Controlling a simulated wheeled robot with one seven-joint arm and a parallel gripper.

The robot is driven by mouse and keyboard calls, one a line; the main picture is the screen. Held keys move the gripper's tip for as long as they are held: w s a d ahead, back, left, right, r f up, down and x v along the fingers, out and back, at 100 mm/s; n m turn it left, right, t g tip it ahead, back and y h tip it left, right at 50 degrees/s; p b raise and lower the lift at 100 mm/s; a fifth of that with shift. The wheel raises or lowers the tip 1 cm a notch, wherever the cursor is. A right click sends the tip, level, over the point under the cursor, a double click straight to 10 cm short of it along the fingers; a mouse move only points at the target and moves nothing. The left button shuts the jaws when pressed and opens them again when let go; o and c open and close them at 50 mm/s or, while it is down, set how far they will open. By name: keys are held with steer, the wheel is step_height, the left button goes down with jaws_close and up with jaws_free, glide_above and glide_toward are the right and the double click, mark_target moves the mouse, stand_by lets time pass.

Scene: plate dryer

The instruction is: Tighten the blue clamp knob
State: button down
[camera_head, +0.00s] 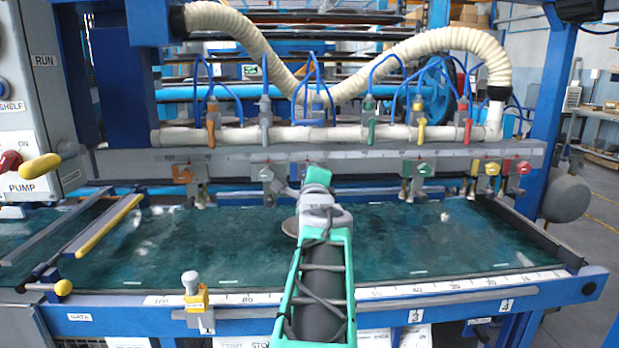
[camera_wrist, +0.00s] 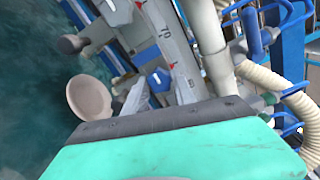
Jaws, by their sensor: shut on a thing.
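The blue clamp knob (camera_wrist: 158,80) shows as a small blue face with a white mark on the grey rail in the wrist view, close to my gripper's tip. In the head view it is hidden behind my arm. My gripper (camera_wrist: 136,96) shows in the wrist view as a grey finger tip just past the dark edge of its green housing. It is shut on the knob, though the housing hides most of the contact. In the head view my arm reaches up the middle to the clamp rail (camera_head: 232,165).
Orange (camera_head: 182,174), green (camera_head: 425,168), yellow (camera_head: 491,168) and red (camera_head: 524,167) clamp knobs line the same rail. A white pipe with valves (camera_head: 345,134) and a cream hose (camera_head: 425,45) run above. The wet green bed (camera_head: 180,245) lies below.

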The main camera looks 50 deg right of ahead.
steer(key=c, duration=1)
jaws_free()
steer(key=shift+c, duration=0.2)
steer(key=v, duration=0.7)
steer(key=shift+s+a, duration=0.25)
steer(key=shift+a, duration=0.05)
